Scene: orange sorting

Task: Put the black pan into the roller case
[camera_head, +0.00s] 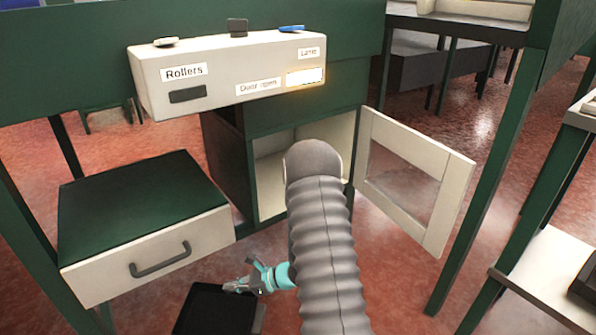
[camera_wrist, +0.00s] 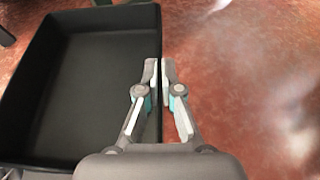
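The black pan (camera_head: 215,312) is a rectangular, deep, dark tray at the lower edge of the head view, partly cut off. In the wrist view the pan (camera_wrist: 85,85) fills the left side and looks empty. My gripper (camera_head: 236,287) is at the pan's right wall. In the wrist view my gripper (camera_wrist: 159,72) has one finger on each side of that wall, closed on it. The roller case appears to be the cabinet (camera_head: 268,185) under the "Rollers" panel, with a pale interior. Its framed door (camera_head: 428,160) stands open to the right. My arm hides part of the opening.
The control box (camera_head: 220,75) labelled "Rollers", "Door open" and "Lamp" juts out above the cabinet. A green drawer unit (camera_head: 150,210) with a grey handle stands left. A green table leg (camera_head: 490,170) stands right of the door. Red floor is free between.

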